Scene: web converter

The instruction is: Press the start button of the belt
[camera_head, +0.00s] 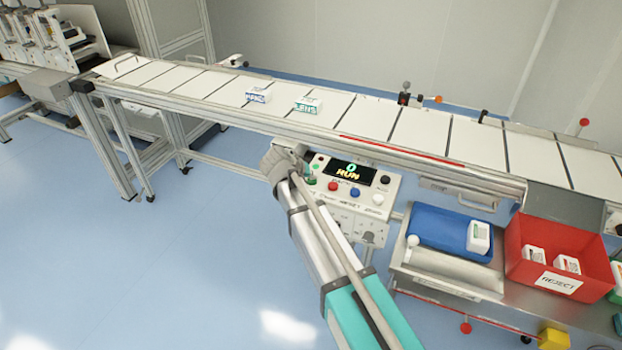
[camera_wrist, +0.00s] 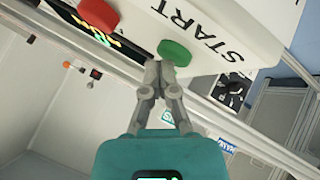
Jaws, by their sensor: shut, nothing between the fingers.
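The green start button (camera_wrist: 174,52) is in the wrist view, beside the printed word START on a white panel. My gripper (camera_wrist: 158,70) is shut and empty, its fingertips right at the button's near edge. I cannot tell whether they touch it. In the head view my gripper (camera_head: 303,172) is at the left end of the white control box (camera_head: 346,205), and my wrist hides part of that end. The box's display (camera_head: 348,173) reads 0 and RUN.
A red button (camera_head: 333,187), a blue button (camera_head: 355,192) and a black knob (camera_head: 385,180) are on the box near the start button. A blue tray (camera_head: 440,222) and a red reject bin (camera_head: 525,229) stand to the right. The floor at left is clear.

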